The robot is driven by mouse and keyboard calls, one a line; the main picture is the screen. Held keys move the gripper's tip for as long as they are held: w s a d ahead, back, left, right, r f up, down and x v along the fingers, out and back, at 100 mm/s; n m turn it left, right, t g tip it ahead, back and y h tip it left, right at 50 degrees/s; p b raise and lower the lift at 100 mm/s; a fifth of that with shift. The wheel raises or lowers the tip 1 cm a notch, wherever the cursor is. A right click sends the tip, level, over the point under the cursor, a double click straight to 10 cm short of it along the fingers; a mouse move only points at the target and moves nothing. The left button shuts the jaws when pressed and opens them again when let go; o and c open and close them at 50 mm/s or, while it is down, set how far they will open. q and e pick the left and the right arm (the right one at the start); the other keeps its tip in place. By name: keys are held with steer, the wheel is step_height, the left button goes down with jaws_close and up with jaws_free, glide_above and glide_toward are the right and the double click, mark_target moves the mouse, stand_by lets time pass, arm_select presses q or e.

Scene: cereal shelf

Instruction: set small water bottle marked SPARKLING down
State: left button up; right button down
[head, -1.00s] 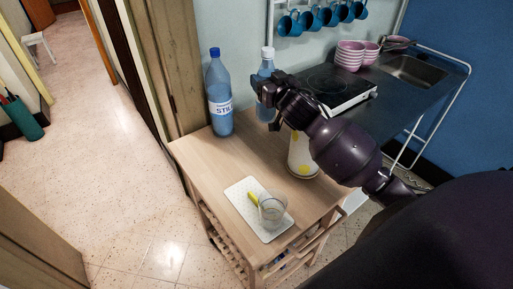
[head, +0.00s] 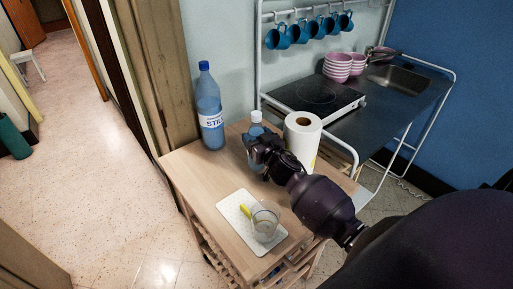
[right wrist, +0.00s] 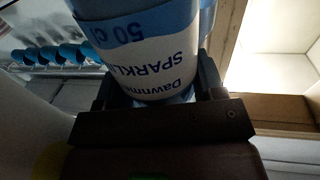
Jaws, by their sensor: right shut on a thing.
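The small water bottle (head: 256,128) is blue with a white cap. Its label, upside down in the right wrist view (right wrist: 150,55), reads SPARKL and 50 cl. My right gripper (head: 259,151) is shut around the bottle, which is upright over the back part of the wooden cart top (head: 190,171). The gripper hides much of its lower part, so I cannot tell whether its base touches the wood. My left gripper is not in view.
A large bottle marked STILL (head: 209,112) stands to the left. A paper towel roll (head: 302,135) stands close on the right. A white board (head: 233,208) with a glass (head: 264,222) lies in front. A hob (head: 318,94) is behind.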

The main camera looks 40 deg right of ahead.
step_height(320, 180, down, 4)
steer(key=shift+r+b, duration=0.25)
steer(key=shift+b, duration=0.25)
steer(key=shift+f, duration=0.2)
steer(key=shift+f, duration=0.2)
steer(key=shift+c, duration=1.1)
jaws_free()
steer(key=shift+r, duration=0.1)
